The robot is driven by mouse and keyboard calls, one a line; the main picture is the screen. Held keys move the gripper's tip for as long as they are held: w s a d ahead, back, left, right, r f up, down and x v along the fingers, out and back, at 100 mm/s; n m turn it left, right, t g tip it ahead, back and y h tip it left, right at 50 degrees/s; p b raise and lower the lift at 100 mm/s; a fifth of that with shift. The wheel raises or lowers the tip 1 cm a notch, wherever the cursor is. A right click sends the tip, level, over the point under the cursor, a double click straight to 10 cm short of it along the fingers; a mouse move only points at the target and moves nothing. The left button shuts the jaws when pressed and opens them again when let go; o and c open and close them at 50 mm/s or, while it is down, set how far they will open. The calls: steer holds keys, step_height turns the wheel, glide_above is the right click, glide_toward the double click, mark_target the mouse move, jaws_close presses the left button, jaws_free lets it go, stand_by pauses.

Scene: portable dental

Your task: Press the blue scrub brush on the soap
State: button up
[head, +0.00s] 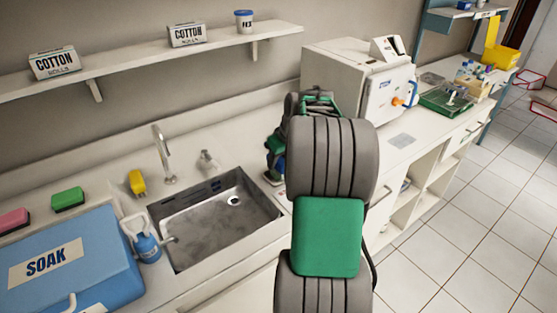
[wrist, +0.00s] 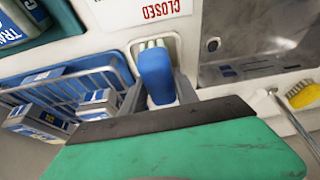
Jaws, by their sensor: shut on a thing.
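In the wrist view, the blue scrub brush (wrist: 155,72) is between the two grey fingers of my gripper (wrist: 159,88), which is shut on it. Its pale bristles (wrist: 152,44) show at the far end, over a whitish rectangular area beside the sink. I cannot tell whether the bristles touch anything. I cannot make out the soap in either view; it may be hidden by the brush or by my arm. In the head view, my arm covers the counter right of the sink, and the brush does not show clearly.
The steel sink (head: 218,222) has a tap (head: 163,155) behind it. In the wrist view, a wire basket (wrist: 70,88) with boxes lies close left of my gripper.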

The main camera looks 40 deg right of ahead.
steer(key=shift+r+p, duration=2.45)
steer(key=shift+r, duration=1)
